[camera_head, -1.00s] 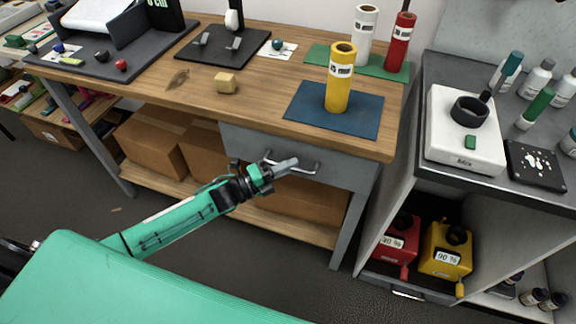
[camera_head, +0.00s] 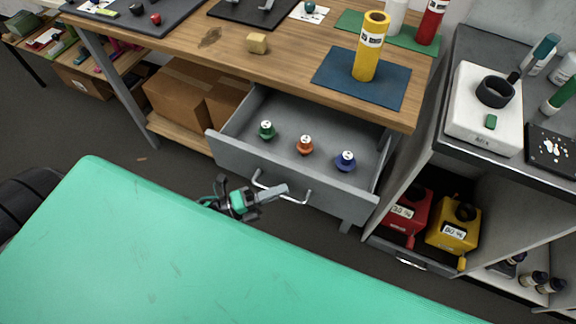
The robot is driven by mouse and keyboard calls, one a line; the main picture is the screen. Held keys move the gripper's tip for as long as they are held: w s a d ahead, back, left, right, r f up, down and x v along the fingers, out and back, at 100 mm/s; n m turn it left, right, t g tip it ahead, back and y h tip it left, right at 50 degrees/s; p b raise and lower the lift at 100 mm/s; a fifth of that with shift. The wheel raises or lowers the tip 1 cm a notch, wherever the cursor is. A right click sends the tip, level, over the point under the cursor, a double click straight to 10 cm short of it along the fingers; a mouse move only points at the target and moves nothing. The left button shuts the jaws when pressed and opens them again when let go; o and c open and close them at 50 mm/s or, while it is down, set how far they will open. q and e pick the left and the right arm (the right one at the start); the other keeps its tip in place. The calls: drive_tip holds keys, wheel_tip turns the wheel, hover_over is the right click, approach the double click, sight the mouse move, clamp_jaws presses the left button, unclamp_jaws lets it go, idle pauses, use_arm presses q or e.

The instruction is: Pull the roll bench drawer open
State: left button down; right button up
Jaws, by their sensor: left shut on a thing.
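The grey roll bench drawer (camera_head: 290,172) stands pulled out from under the wooden bench top (camera_head: 300,58). Inside it are a green knob-like piece (camera_head: 267,130), an orange one (camera_head: 305,145) and a blue one (camera_head: 346,160), spaced apart in a row. The drawer's metal handle (camera_head: 282,194) is on its front face. My left gripper (camera_head: 277,191) is shut on the handle, near its left half; the fingers hide part of the bar. My right gripper is not in view.
A yellow roll (camera_head: 370,47) stands upright on a blue mat (camera_head: 335,75) on the bench. A wooden block (camera_head: 257,43) lies on the bench. A grey cabinet (camera_head: 437,130) with red and yellow containers stands close at the right. My green body fills the lower left.

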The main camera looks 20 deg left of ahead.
use_arm(q)
drive_tip(key=shift+s+a+p, duration=0.1)
drive_tip(key=shift+s+p, duration=0.2)
drive_tip(key=shift+s, duration=2)
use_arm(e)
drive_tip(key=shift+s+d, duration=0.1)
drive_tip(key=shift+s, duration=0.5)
use_arm(q)
drive_tip(key=c, duration=1.5)
unclamp_jaws()
drive_tip(key=shift+o, duration=0.2)
